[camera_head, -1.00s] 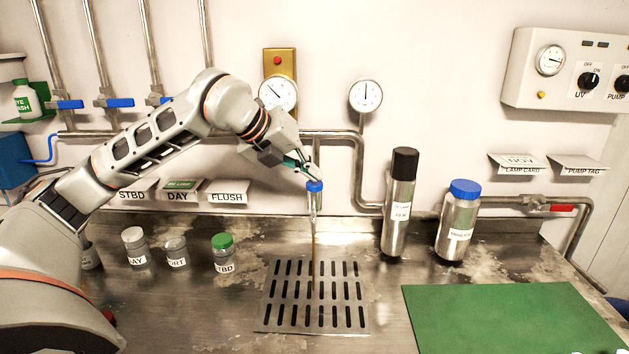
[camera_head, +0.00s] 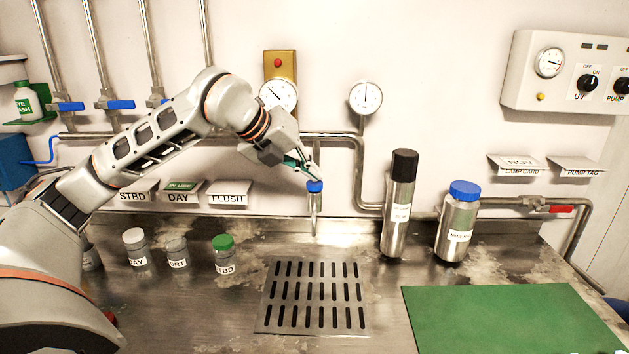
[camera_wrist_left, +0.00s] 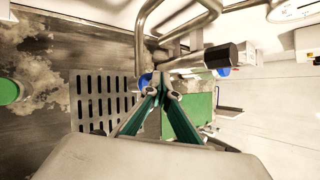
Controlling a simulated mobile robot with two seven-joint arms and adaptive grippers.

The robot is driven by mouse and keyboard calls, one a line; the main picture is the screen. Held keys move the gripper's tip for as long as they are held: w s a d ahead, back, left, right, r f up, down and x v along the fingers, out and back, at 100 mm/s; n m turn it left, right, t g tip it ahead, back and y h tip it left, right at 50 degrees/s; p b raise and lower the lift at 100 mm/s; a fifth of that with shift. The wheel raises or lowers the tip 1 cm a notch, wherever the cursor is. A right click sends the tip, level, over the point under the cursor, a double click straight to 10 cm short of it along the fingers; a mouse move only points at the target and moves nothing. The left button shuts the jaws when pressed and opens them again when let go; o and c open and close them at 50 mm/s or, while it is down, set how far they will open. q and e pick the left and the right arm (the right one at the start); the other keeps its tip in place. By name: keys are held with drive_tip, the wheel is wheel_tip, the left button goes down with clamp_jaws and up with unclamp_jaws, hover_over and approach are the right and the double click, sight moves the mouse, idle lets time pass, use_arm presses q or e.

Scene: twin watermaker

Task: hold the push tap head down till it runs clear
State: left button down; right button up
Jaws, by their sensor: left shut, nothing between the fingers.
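The push tap has a blue head (camera_head: 315,186) on a slim steel body (camera_head: 316,210) above the drain grate (camera_head: 265,318). My left gripper (camera_head: 314,175) is shut and empty, its fingertips just above the blue head. I cannot tell whether they touch it. No water stream shows below the tap. In the left wrist view the closed fingertips (camera_wrist_left: 160,84) are beside a small blue patch of the tap head (camera_wrist_left: 144,80), mostly hidden. The grate also shows there (camera_wrist_left: 98,103). My right gripper is not in view.
A black-capped steel bottle (camera_head: 397,215) and a blue-capped bottle (camera_head: 457,228) stand right of the tap. Several small labelled jars, including a green-lidded one (camera_head: 224,258), stand left. A green mat (camera_head: 510,320) lies front right. Pipes and gauges line the wall.

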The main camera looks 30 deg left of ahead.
sight(312, 183)
use_arm(q)
drive_tip(key=shift+r+p, duration=0.35)
drive_tip(key=shift+r, duration=0.25)
wheel_tip(312, 183, up, 5)
drive_tip(key=p, duration=0.4)
drive_tip(key=shift+r, duration=0.1)
idle(0.5)
